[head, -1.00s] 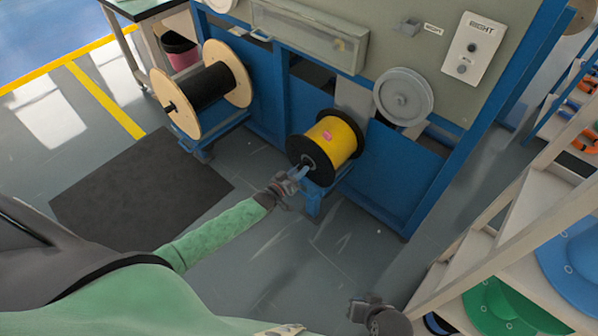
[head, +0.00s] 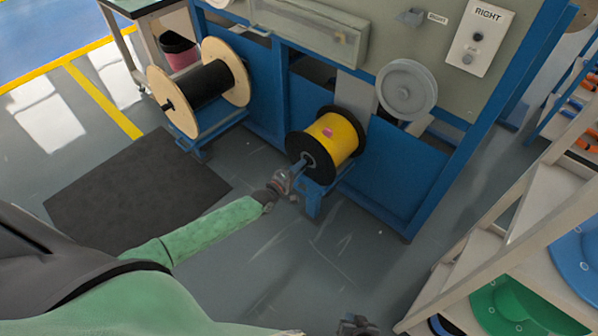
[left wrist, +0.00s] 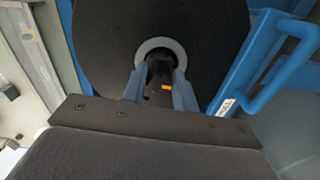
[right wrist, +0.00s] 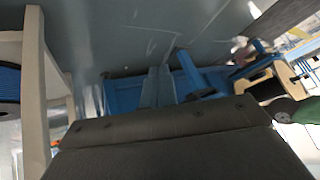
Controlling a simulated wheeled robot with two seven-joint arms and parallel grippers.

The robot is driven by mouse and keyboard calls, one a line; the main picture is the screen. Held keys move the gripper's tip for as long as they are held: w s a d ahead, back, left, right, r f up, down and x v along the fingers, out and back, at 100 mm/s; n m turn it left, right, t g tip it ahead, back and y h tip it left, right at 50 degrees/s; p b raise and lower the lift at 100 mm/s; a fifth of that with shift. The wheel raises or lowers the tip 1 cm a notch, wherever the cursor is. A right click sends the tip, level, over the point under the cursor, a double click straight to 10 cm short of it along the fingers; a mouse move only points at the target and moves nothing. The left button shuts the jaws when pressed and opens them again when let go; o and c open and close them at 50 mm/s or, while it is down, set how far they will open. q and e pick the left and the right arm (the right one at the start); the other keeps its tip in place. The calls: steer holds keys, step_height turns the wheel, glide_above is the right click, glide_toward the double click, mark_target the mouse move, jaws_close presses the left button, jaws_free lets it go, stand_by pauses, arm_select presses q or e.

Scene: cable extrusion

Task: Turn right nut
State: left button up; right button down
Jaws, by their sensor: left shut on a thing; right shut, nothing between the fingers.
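The yellow cable spool (head: 343,134) with black flanges sits on the right stand of the blue machine. My left gripper (head: 298,168) reaches the hub at the spool's near face. In the left wrist view its two blue-grey fingers (left wrist: 159,92) are shut on a dark part with an orange mark (left wrist: 166,87), which I take as the right nut. A light grey ring (left wrist: 150,45) surrounds it against the black flange (left wrist: 215,45). The fingers cover its sides. My right gripper (head: 358,322) is low at the bottom edge, away from the spool; its fingers (right wrist: 158,85) are shut and empty.
A wooden spool of black cable (head: 207,81) is on the left stand. A dark mat (head: 135,185) lies on the floor. A shelf (head: 450,280) with green and blue spools stands at right. A blue handle (left wrist: 285,62) is close right of my left fingers.

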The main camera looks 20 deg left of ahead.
arm_select(q)
steer(key=shift+n+b, duration=2.55)
steer(key=shift+n, duration=1.35)
arm_select(e)
step_height(320, 180, down, 8)
steer(key=shift+s+t, duration=0.3)
steer(key=shift+d+f, duration=0.1)
steer(key=shift+f, duration=0.15)
arm_select(q)
steer(key=o, duration=1)
steer(key=shift+c, duration=0.2)
steer(key=v, duration=0.7)
steer(key=shift+s+a, duration=0.2)
steer(key=shift+s, duration=0.15)
